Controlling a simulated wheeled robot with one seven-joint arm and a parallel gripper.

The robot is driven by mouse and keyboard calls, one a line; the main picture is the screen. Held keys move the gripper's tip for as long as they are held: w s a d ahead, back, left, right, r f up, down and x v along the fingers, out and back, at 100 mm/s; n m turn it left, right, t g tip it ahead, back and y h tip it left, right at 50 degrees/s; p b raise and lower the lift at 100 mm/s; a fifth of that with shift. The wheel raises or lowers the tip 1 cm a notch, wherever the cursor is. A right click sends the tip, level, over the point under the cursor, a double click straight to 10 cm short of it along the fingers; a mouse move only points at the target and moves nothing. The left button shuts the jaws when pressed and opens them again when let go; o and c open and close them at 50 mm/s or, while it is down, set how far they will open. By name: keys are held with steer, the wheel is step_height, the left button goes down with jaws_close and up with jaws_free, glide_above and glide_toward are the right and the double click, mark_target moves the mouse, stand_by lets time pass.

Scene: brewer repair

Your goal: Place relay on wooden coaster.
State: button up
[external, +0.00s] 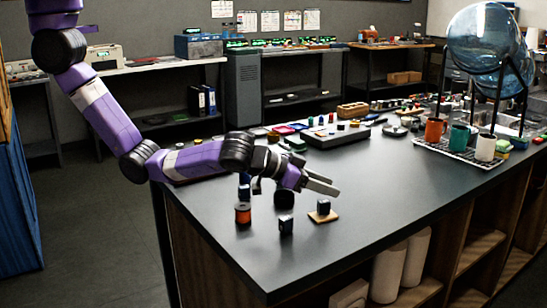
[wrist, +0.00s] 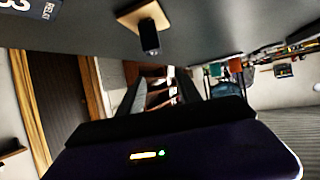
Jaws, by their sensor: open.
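My gripper (external: 325,184) is open and empty, held level above the worktop and pointing right; its parted fingers also show in the wrist view (wrist: 160,88). A small wooden coaster (external: 333,215) lies on the worktop in front of the gripper, and a dark block (external: 323,206) stands on it. The coaster (wrist: 132,17) and its block (wrist: 150,40) are at the top of the wrist view. Another dark block (external: 286,226) stands left of the coaster.
An orange spool (external: 243,213) and a blue part (external: 244,191) stand left of the blocks. A rack with mugs (external: 435,131) and a large blue glass vessel (external: 483,40) are at the right. The worktop right of the coaster is clear.

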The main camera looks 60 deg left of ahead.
steer(key=shift+r, duration=1.25)
steer(key=shift+w+r, duration=0.1)
